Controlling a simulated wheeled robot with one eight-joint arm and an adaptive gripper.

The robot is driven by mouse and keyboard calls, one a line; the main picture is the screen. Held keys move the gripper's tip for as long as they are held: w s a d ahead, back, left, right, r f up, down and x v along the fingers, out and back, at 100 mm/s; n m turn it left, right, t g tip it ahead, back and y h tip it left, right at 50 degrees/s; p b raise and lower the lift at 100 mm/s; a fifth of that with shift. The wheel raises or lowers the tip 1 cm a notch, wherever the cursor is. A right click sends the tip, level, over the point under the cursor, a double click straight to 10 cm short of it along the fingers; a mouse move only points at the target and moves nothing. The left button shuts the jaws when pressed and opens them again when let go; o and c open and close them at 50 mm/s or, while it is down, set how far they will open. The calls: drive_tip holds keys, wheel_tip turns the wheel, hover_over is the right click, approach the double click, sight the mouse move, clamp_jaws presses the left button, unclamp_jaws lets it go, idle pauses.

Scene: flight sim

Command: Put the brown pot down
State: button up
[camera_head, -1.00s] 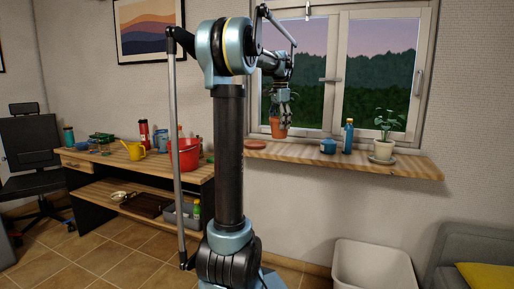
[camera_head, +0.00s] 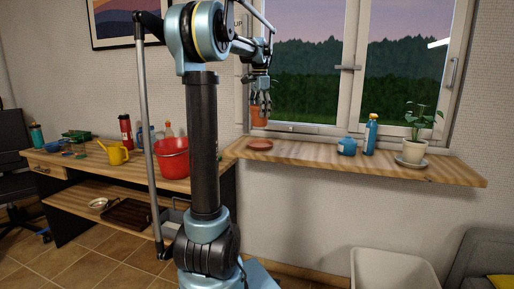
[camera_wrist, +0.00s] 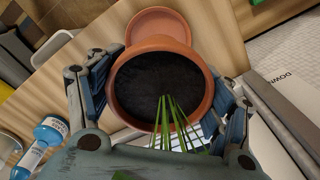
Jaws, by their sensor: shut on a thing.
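The brown pot (camera_head: 259,117) is held upright over the left part of the wooden windowsill (camera_head: 330,164). In the wrist view the pot (camera_wrist: 205,98) shows dark soil and a few long green leaves. My gripper (camera_head: 260,101) is shut on the pot from above, with its fingers (camera_wrist: 160,95) on both sides of the rim. A round terracotta saucer (camera_head: 260,145) lies empty on the sill, below the pot in the head view. In the wrist view the saucer (camera_wrist: 157,20) shows partly beyond the pot's rim. The pot's underside is hidden there.
The window frame (camera_head: 340,141) is behind. A desk with a red bucket (camera_head: 172,160) and yellow can (camera_head: 114,154) is at the left.

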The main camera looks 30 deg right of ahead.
drive_tip(key=shift+d+r, duration=0.1)
drive_tip(key=shift+d, duration=0.05)
drive_tip(key=shift+r, duration=0.25)
drive_tip(key=shift+f, duration=5.05)
drive_tip(key=o, duration=1.6)
drive_tip(key=shift+c, duration=0.2)
wheel_tip(320, 180, up, 12)
drive_tip(key=shift+r, duration=0.1)
